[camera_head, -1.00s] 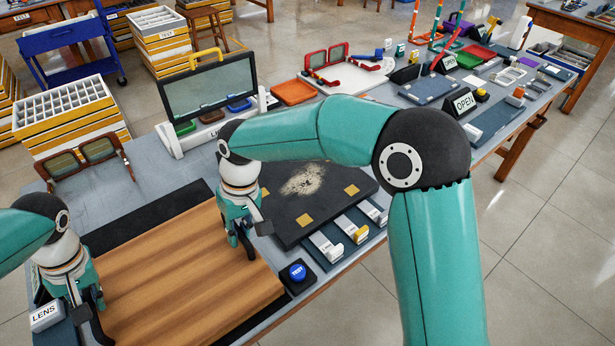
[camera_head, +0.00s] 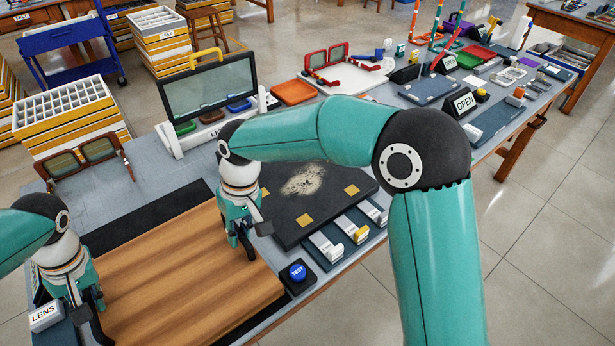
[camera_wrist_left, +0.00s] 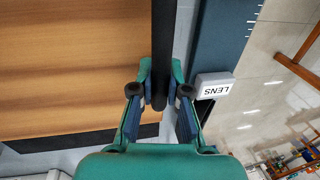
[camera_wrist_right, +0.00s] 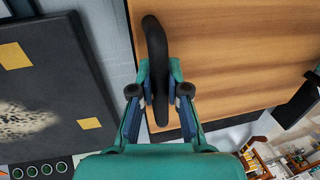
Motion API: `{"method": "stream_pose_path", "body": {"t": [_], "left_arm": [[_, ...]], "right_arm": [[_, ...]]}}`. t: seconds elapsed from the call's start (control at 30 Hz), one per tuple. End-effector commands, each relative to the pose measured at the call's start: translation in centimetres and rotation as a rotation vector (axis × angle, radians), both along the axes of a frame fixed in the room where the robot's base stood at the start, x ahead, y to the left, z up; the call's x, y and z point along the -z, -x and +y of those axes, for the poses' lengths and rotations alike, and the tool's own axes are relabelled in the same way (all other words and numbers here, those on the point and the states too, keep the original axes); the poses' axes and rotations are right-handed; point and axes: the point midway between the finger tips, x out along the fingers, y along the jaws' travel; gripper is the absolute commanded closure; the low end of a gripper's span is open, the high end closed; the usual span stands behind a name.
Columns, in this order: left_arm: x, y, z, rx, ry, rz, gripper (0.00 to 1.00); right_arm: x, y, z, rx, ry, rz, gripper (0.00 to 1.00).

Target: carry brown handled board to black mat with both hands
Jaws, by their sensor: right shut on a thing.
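The brown board (camera_head: 180,270) is a wide wood-grained slab with black bar handles at its left and right ends. A black mat (camera_head: 145,217) shows past its far edge and also in the left wrist view (camera_wrist_left: 85,138). The board covers the rest of it; I cannot tell whether they touch. My left gripper (camera_wrist_left: 160,95) has its fingers closed about the left handle (camera_wrist_left: 163,50). My right gripper (camera_wrist_right: 160,90) is shut on the right handle (camera_wrist_right: 155,45). Both grippers point down at the board's ends.
A dark panel with yellow squares (camera_head: 290,225) lies right of the board. A blue TEST button (camera_head: 298,272) sits close to its near right corner, and a LENS block (camera_head: 45,317) by my left gripper. Brown glasses (camera_head: 88,160) and a framed screen (camera_head: 208,88) stand behind.

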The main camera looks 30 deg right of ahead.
Motion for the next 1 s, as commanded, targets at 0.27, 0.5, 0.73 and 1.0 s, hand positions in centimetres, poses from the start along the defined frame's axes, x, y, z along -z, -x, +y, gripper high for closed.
{"method": "stream_pose_path", "body": {"t": [0.27,0.5,0.73,1.0], "left_arm": [[-0.14,-0.03,-0.01,0.0,0.0,-0.002,0.56],[0.12,0.05,-0.01,0.0,0.0,0.003,0.56],[0.04,0.02,0.0,0.0,0.0,0.001,0.56],[-0.38,-0.01,-0.07,0.0,0.0,0.0,0.56]], "right_arm": [[-0.26,-0.12,0.05,0.001,-0.003,-0.006,1.0],[-0.01,-0.02,0.03,-0.001,0.0,-0.001,0.67],[-0.01,-0.01,0.01,0.0,0.0,-0.001,0.56],[-0.34,-0.01,0.01,0.0,0.0,0.0,0.56]]}}
